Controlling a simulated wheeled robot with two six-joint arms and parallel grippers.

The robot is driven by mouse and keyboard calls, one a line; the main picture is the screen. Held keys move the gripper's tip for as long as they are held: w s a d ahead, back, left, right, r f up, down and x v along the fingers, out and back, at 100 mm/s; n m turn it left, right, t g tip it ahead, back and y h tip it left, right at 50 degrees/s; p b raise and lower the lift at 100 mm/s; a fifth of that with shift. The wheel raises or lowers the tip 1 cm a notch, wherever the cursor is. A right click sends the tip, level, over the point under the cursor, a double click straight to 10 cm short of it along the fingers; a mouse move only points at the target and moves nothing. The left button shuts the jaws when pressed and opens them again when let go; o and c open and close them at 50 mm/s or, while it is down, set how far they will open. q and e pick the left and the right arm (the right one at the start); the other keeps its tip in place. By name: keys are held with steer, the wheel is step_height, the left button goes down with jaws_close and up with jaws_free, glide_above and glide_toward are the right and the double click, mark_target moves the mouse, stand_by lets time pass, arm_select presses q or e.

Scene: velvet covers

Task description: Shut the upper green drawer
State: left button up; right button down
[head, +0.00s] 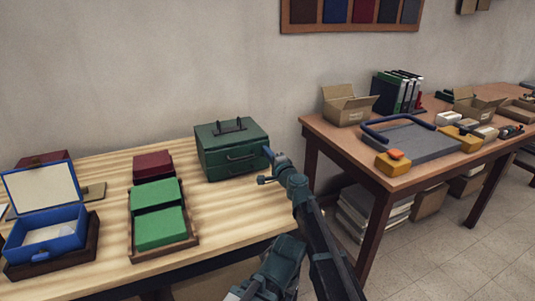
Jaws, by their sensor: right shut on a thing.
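A dark green box (220,135) with a black handle on its lid stands at the back right of the striped wooden table. Its front has two drawers, the upper green drawer (232,156) above a lower one (235,169). Both fronts look about flush with the box; a small gap cannot be told. My right gripper (266,166) is at the box's front right corner, its jaws shut on the upper drawer's right side as far as I can tell. The exact contact is too small to see.
A wooden tray (193,238) with green and dark red covered blocks lies left of the box. An open blue case (45,240) sits at far left. A second table (330,137) with boxes and binders stands right, across a gap.

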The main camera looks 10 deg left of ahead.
steer(key=v, duration=1.4)
steer(key=shift+f, duration=0.1)
steer(key=shift+s+d, duration=0.1)
